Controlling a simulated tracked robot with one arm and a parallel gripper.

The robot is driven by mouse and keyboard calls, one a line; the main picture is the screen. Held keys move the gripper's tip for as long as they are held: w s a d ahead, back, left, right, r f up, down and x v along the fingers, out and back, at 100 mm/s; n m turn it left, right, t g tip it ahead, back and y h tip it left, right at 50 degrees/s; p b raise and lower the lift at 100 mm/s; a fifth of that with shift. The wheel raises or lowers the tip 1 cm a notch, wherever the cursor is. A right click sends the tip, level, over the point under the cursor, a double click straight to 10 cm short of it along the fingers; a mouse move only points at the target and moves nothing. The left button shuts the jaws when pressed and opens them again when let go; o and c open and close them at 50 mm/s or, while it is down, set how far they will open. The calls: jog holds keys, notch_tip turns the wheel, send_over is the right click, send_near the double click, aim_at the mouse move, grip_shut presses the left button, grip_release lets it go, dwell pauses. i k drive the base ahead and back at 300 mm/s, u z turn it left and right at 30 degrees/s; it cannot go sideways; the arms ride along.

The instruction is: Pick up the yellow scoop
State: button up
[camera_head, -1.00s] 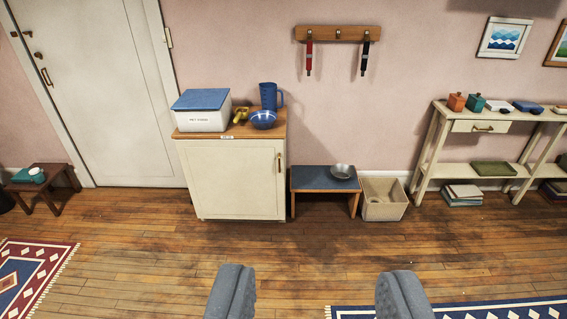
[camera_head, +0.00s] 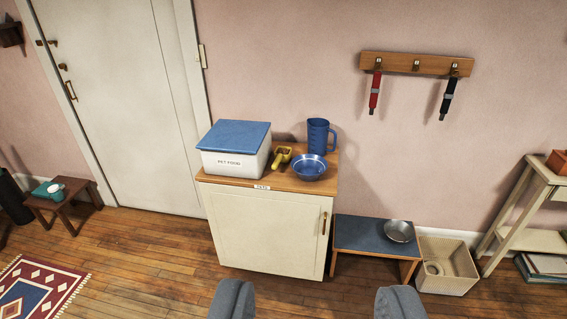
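The yellow scoop (camera_head: 282,157) lies on the wooden top of the white cabinet (camera_head: 264,228). It sits between the white pet food box (camera_head: 234,160) with a blue lid and a blue bowl (camera_head: 309,168). A blue jug (camera_head: 319,136) stands behind the bowl. My gripper (camera_head: 316,300) shows at the bottom edge, with its two grey fingers wide apart and nothing between them. It is well short of the cabinet and the scoop.
A low blue-topped bench (camera_head: 366,236) with a metal bowl (camera_head: 400,231) stands right of the cabinet, beside a beige bin (camera_head: 446,266). A peg rail (camera_head: 416,65) hangs above. A small table (camera_head: 66,197) is at left. Wooden floor lies open in front.

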aim_at(280, 160)
jog(key=i, duration=2.9)
jog(key=z, duration=0.15)
